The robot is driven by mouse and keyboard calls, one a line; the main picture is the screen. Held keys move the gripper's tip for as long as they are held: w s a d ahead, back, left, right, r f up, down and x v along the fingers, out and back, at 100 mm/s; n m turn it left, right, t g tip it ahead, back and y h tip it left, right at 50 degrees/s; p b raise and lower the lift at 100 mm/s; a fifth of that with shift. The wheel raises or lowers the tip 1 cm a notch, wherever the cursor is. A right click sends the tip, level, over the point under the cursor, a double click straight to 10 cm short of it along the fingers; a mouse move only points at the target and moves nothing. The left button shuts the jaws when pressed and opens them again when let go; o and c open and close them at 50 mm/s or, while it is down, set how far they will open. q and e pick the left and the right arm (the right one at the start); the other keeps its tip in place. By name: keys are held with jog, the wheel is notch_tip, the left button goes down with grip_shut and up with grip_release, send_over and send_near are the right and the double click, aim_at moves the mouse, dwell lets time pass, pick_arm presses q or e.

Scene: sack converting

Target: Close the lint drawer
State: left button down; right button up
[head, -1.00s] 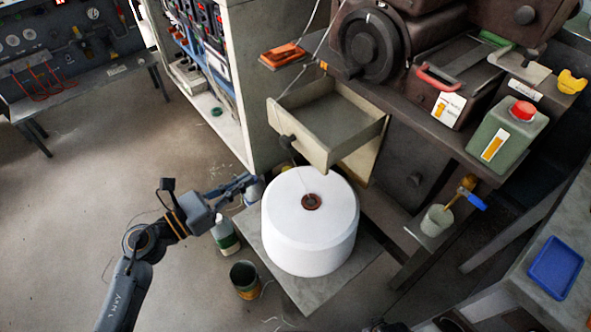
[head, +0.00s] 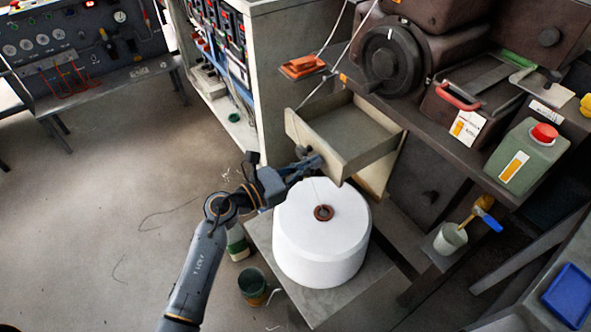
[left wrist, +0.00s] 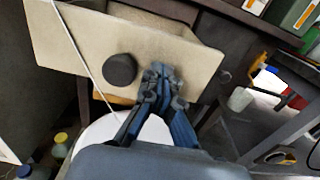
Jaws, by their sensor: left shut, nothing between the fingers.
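The lint drawer (head: 350,165) is a cream, empty-looking box that stands pulled out under the machine bench. Its front panel (left wrist: 70,40) and round dark knob (left wrist: 120,69) show large in the left wrist view. My left gripper (head: 314,163) is at the drawer's front, beside the knob on its right side. In the left wrist view my left gripper (left wrist: 162,72) is shut with nothing between its fingers, tips at or very near the front panel. I cannot tell whether they touch it. My right gripper is not in view.
A large white thread cone (head: 320,240) stands on a grey board just below the drawer. A thin thread runs up from it past the drawer front. A green bottle (head: 237,243) and a dark green can (head: 253,285) stand left of it. An orange tool (head: 303,66) sits above the drawer.

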pick_arm(q)
jog(key=shift+w+d, duration=0.15)
jog(key=b, duration=0.3)
send_near(368, 141)
jog(key=w+d, duration=0.1)
jog(key=w+d+r, duration=0.2)
jog(key=d, duration=0.1)
jog(key=shift+w+d+r, duration=0.15)
jog(key=shift+w+r, duration=0.1)
jog(key=b+x, duration=0.1)
jog(key=x, duration=0.3)
jog(key=shift+w+d+r, duration=0.1)
jog(key=shift+w+d, duration=0.05)
jog(key=shift+r, duration=0.2)
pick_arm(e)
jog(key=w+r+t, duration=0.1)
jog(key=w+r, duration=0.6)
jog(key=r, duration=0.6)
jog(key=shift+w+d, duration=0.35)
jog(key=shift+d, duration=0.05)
pick_arm(q)
jog(key=shift+r, duration=0.15)
